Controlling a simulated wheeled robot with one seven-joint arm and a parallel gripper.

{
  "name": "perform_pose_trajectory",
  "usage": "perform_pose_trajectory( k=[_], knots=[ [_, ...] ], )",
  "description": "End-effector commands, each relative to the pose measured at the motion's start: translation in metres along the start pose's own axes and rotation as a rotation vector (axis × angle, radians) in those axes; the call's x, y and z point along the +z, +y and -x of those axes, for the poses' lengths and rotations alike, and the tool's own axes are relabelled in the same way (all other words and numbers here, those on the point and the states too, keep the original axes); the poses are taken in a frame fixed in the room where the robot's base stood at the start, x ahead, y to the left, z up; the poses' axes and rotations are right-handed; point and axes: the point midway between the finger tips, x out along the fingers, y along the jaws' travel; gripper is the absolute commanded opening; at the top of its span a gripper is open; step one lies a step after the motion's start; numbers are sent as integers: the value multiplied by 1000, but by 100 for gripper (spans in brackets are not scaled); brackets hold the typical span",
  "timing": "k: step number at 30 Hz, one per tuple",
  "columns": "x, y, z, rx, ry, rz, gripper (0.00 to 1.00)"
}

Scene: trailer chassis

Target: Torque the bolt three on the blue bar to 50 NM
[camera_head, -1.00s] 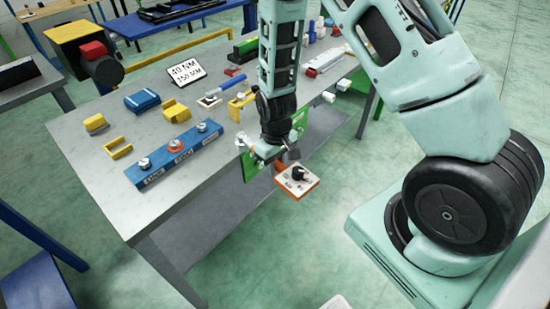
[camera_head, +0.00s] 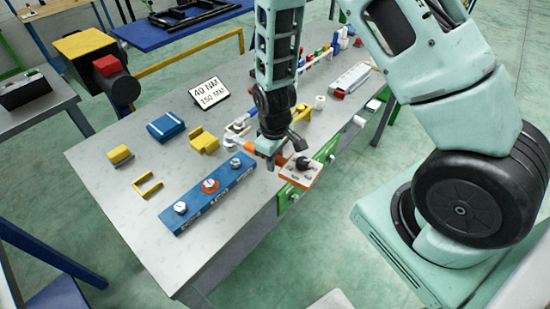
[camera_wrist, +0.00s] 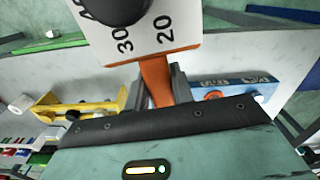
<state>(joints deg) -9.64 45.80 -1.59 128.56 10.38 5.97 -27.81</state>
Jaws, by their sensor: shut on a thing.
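The blue bar (camera_head: 196,202) lies on the grey table near its front edge, with three bolts along its top. The middle bolt (camera_head: 210,186) sits on an orange-red ring; the left bolt (camera_head: 180,208) and right bolt (camera_head: 235,163) look silver. My gripper (camera_head: 271,160) is just right of the bar's right end, apart from it. It is shut on the orange handle of a dial tool (camera_head: 300,172) with a white face and black knob. In the wrist view the tool (camera_wrist: 165,37) shows "30" and "20", and the bar (camera_wrist: 240,86) is partly hidden behind my gripper (camera_wrist: 156,80).
A sign (camera_head: 209,93) reads "40 NM 150 MM". A blue block (camera_head: 165,127), yellow blocks (camera_head: 204,142) and a yellow bracket (camera_head: 147,186) lie behind the bar. A green panel (camera_head: 290,192) is on the table's front edge. More parts crowd the right.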

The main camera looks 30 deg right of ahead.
Motion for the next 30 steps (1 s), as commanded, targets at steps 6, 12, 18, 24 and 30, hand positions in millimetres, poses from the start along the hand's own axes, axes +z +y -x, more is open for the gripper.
perform_pose_trajectory(
  k=[6, 12, 18, 24, 30],
  knots=[
    [0, 0, -3, 0, 1, -1, 0],
    [0, 0, -15, 0, 1, -1, 0],
    [0, 0, -33, 0, 1, -1, 0],
    [-1, 0, -50, 0, 1, -1, 0],
    [-1, 0, -63, 0, 1, -1, 0]
  ],
)
